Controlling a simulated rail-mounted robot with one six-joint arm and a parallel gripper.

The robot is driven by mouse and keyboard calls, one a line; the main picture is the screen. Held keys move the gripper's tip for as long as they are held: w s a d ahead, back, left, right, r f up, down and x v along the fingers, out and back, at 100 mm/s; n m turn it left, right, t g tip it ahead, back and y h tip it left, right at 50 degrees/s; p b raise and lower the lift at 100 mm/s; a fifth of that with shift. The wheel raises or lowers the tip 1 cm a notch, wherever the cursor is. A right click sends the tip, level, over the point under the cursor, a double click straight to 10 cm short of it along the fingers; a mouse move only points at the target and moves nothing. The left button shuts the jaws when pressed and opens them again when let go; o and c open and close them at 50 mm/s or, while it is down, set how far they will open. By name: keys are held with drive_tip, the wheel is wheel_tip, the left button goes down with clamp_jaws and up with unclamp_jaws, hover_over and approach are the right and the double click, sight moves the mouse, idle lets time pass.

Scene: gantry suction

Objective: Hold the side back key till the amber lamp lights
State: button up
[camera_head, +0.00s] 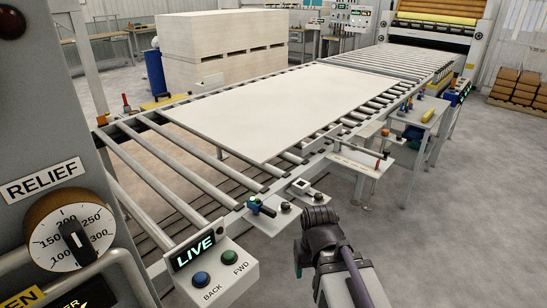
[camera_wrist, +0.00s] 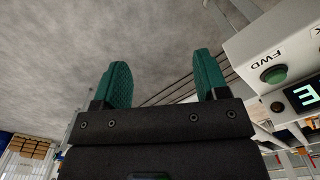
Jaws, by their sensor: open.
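A grey control box (camera_head: 228,283) at the front of the roller line carries a blue BACK key (camera_head: 201,279), a green FWD key (camera_head: 229,257) and a display reading LIVE (camera_head: 193,250). My gripper (camera_head: 298,260) is right of this box, apart from it. In the wrist view my gripper (camera_wrist: 163,78) has its two teal fingers spread with nothing between them. I cannot make out a lit amber lamp.
A pale sheet (camera_head: 270,105) lies on the rollers (camera_head: 190,150). A RELIEF dial (camera_head: 72,238) on a grey panel stands at the left. Small fixtures (camera_head: 272,207) sit on the line's near edge, behind the box. Open floor (camera_head: 460,200) lies at the right.

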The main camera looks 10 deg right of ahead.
drive_tip(key=shift+c, duration=0.2)
drive_tip(key=shift+a+r, duration=0.2)
drive_tip(key=shift+a, duration=0.05)
drive_tip(key=shift+c, duration=0.7)
drive_tip(key=w+a+r+n+p, duration=0.1)
drive_tip(key=a, duration=0.3)
drive_tip(key=w+a+r+n+p, duration=0.1)
drive_tip(key=a+r+p, duration=0.1)
drive_tip(key=a, duration=0.2)
drive_tip(key=w+a+r+n+p, duration=0.1)
drive_tip(key=a, duration=0.3)
drive_tip(key=shift+w+r+p, duration=0.2)
drive_tip(key=shift+r+p, duration=0.05)
drive_tip(key=shift+p, duration=0.15)
drive_tip(key=c, duration=0.5)
drive_tip(key=w+a+n, duration=0.1)
drive_tip(key=a, duration=0.4)
drive_tip(key=w+a+r+n+p, duration=0.1)
drive_tip(key=a+n, duration=0.1)
drive_tip(key=a, duration=0.4)
drive_tip(key=w+a+r+n+p, duration=0.1)
drive_tip(key=w+a, duration=0.1)
drive_tip(key=a, duration=0.3)
drive_tip(key=shift+a+r+n+y, duration=0.2)
drive_tip(key=shift+a+n+y, duration=0.1)
drive_tip(key=shift+a+y, duration=0.1)
drive_tip(key=c, duration=0.6)
clamp_jaws()
drive_tip(key=shift+d, duration=0.1)
